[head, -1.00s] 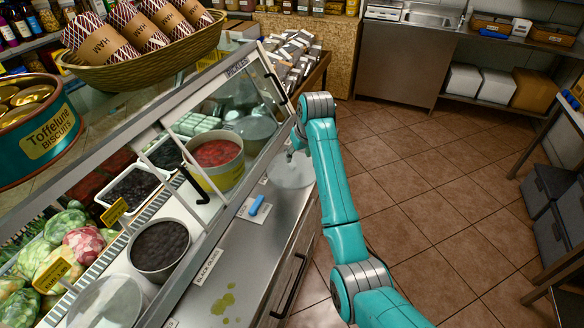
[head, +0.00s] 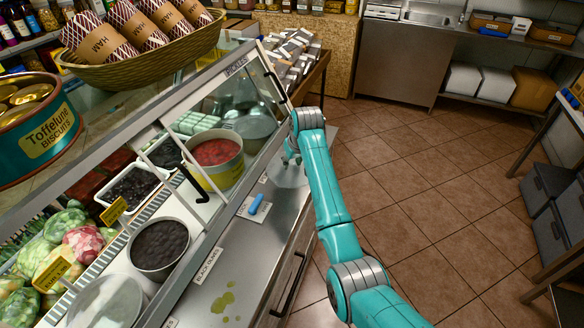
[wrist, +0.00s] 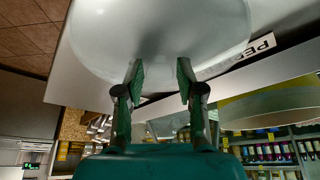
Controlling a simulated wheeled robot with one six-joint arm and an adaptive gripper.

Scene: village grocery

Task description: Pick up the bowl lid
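A clear, round bowl lid (head: 291,175) lies on the steel counter ledge, partly hidden by my arm in the head view. In the wrist view the pale, see-through lid (wrist: 165,30) fills the top middle. My gripper (wrist: 160,72) has its two fingers apart, with the tips over the lid's near rim in the picture. I cannot tell whether they touch it. Nothing is seen held between them. In the head view my gripper (head: 290,152) is small and mostly behind my wrist.
The slanted glass case front (head: 255,80) stands close left of my arm. A blue-handled item (head: 256,204) and a spill (head: 222,303) are on the ledge (head: 250,255). Behind the glass are bowls of red (head: 226,174) and dark food (head: 160,268). Tiled floor at right is open.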

